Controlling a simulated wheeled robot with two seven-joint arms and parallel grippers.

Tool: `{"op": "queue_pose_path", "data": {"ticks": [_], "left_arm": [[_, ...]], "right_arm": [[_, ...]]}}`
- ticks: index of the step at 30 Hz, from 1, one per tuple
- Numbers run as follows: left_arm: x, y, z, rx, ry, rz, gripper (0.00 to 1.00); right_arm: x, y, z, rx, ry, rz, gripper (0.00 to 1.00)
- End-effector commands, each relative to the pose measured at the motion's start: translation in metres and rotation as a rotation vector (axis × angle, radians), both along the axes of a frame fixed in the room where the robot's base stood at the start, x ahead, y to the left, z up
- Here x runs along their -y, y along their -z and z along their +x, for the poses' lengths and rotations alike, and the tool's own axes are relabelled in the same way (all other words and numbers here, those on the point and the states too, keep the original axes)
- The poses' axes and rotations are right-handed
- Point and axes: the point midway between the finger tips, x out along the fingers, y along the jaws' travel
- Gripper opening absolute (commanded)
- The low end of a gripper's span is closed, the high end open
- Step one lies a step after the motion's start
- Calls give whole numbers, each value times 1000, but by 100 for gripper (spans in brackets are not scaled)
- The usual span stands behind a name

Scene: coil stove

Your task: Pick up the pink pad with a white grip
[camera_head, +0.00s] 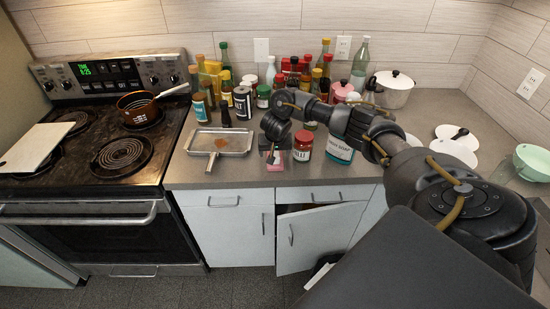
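A small pink thing (276,166), which looks like the pink pad, sits on the counter near its front edge, left of a red-lidded jar. Its white grip cannot be made out clearly. My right arm reaches in from the right, and its gripper (273,153) points down at the pink pad, just above or touching it. The gripper's own parts cover much of the pad. The fingers are too small and dark to tell whether they are open or shut. My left gripper is out of view.
A red-lidded jar (303,146) and a soap bottle (340,150) stand close right of the pad. A metal tray (238,133) lies to the left. Several bottles and jars crowd behind. A lower cabinet door (296,243) hangs ajar. The stove (85,190) is at left.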

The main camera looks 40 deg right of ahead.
Motion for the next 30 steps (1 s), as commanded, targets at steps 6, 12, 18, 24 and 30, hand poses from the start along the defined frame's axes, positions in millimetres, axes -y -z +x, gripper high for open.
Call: {"op": "queue_pose_path", "data": {"ticks": [6, 12, 18, 24, 30], "left_arm": [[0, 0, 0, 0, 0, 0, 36], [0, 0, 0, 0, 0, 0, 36], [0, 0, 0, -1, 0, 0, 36], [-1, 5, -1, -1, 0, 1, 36], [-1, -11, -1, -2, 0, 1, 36]], "right_arm": [[0, 0, 0, 0, 0, 0, 49], [0, 0, 0, 1, 0, -1, 31], [0, -1, 0, 2, 1, 0, 31], [0, -14, 1, 3, -1, 0, 31], [-14, -55, 2, 3, -6, 0, 31]]}}
